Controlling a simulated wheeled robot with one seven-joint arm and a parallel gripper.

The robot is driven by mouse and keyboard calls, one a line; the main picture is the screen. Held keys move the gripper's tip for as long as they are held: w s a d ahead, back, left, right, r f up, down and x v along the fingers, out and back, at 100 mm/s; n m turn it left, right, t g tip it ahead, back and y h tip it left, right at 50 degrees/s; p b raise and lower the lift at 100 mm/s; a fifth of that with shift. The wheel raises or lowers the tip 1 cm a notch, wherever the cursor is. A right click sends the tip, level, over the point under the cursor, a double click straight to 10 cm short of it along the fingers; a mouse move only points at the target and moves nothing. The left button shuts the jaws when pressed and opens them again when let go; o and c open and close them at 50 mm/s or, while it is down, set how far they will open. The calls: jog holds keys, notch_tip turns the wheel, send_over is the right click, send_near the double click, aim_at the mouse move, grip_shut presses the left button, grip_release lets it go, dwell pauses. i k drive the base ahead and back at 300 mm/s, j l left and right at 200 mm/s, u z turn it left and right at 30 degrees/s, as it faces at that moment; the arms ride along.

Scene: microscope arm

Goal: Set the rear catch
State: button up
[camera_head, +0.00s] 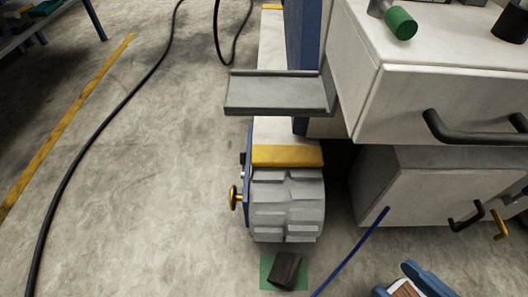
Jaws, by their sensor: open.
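No part is marked as the rear catch, so I cannot tell which one it is. A gold knob (234,197) sticks out on the left side of a grey ribbed drum (287,206), beside a thin blue plate. A yellow band (287,156) lies just above the drum. A gold handle (499,224) and a black handle (466,215) are on the lower cabinet at the right. A blue and brown piece (428,279) is cut off at the bottom edge; I cannot tell what it is. I see no clear gripper.
A grey shelf (276,94) juts out above the drum. A white drawer (437,104) with a black handle stands at the right. A dark block (285,270) rests on a green patch. A black cable (105,140) crosses the mostly open floor at the left.

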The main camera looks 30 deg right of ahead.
aim_at(243, 155)
jog(key=j+z, duration=0.1)
jog(key=j+u, duration=0.1)
jog(key=u, duration=0.35)
jog(key=i+u, duration=0.1)
jog(key=u, duration=0.3)
jog(key=i+u, duration=0.1)
jog(key=u, duration=0.35)
jog(key=i+j+u, duration=0.1)
jog(key=u, duration=0.3)
jog(key=i, duration=0.8)
jog(key=i+j+z, duration=0.15)
jog(key=i, duration=0.6)
jog(key=i+l+z, duration=0.1)
jog(key=i+z, duration=0.2)
jog(key=z, duration=0.15)
jog(key=i+z, duration=0.45)
jog(key=i+j+z, duration=0.1)
jog(key=z, duration=0.4)
jog(key=i+z, duration=0.2)
jog(key=z, duration=0.25)
jog(key=i+z, duration=0.25)
jog(key=z, duration=0.15)
jog(key=i+j+z, duration=0.1)
jog(key=z, duration=0.35)
jog(key=i+j, duration=0.05)
jog(key=i, duration=0.05)
